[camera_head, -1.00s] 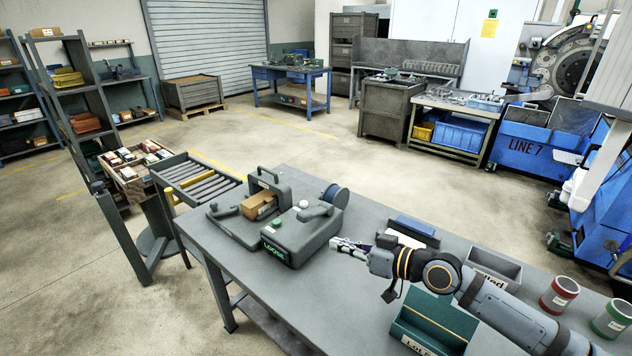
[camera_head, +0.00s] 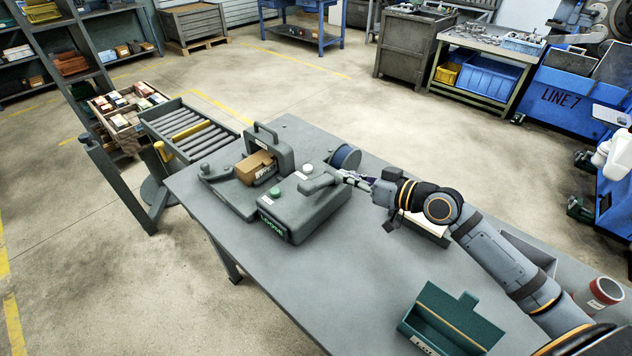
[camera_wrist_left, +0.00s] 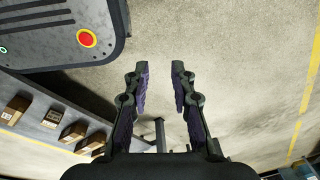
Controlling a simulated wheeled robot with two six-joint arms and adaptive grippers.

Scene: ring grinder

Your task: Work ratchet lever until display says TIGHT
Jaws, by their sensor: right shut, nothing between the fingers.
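The grey ratchet device (camera_head: 300,212) stands on the workbench. Its small front display (camera_head: 271,224) shows green letters that look like LOOSE. The ratchet lever (camera_head: 318,184) lies on top, with its free end pointing to the upper right. My right gripper (camera_head: 347,177) is shut and empty, with its fingertips close beside the lever's free end; I cannot tell whether they touch it. In the left wrist view my left gripper (camera_wrist_left: 160,88) is open, with nothing between its fingers, above the floor. The left arm is not in the head view.
A cardboard box (camera_head: 256,167) sits in the device's clamp part. A blue reel (camera_head: 345,157) stands behind the lever. A green open box (camera_head: 448,318) lies at the bench front. A roller conveyor (camera_head: 190,132) adjoins the left end. The bench's front middle is clear.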

